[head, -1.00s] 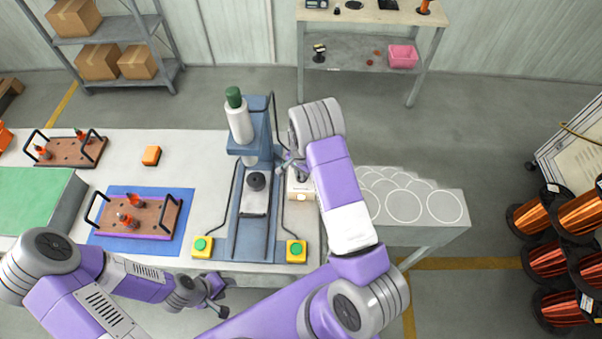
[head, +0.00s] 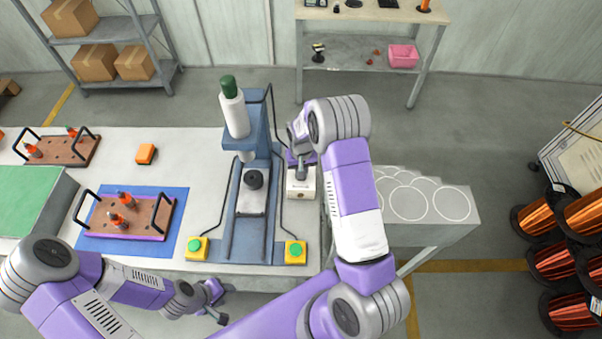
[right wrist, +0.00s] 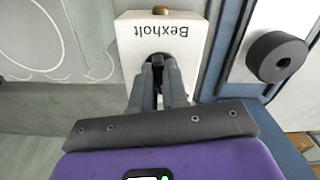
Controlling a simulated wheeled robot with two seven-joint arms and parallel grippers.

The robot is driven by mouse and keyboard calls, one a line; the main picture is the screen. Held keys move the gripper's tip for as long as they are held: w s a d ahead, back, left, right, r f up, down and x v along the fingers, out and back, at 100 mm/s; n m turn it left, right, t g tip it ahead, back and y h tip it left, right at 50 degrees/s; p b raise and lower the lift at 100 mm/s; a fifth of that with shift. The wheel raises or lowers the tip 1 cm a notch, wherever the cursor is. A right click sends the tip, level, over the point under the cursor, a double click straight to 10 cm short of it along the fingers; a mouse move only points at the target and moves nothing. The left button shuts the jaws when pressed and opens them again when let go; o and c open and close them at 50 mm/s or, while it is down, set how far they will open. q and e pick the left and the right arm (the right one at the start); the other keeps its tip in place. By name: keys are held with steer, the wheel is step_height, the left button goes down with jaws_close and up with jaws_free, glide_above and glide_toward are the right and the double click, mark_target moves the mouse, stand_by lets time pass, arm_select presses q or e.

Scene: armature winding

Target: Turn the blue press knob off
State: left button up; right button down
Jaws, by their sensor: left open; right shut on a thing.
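The blue press (head: 232,225) stands on the bench with a white cylinder with a green cap on top and a dark round piece (head: 254,180) on its plate. A white box (head: 301,185) sits just right of the press. In the right wrist view the box (right wrist: 135,40) reads "Bexholt" and has a dark knob (right wrist: 157,58), mostly hidden between the fingers. My right gripper (right wrist: 160,72) is shut on this knob; it also shows over the box in the head view (head: 302,168). My left gripper (head: 218,303) is open and empty at the bench's front edge.
Two green buttons on yellow bases, left (head: 196,247) and right (head: 295,251), flank the press front. An orange block (head: 146,153) and a brown tray (head: 155,215) on a blue mat lie left. Pale discs (head: 408,203) lie right. Copper spools (head: 580,260) stand far right.

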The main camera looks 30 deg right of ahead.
steer(key=n+b, duration=0.1)
steer(key=n, duration=0.3)
steer(key=shift+d+n+b, duration=0.1)
steer(key=shift+n+b, duration=0.2)
steer(key=shift+b, duration=0.1)
stand_by(0.4)
steer(key=c, duration=1.1)
jaws_free()
steer(key=shift+c, duration=0.2)
step_height(320, 180, up, 8)
steer(key=shift+f, duration=0.2)
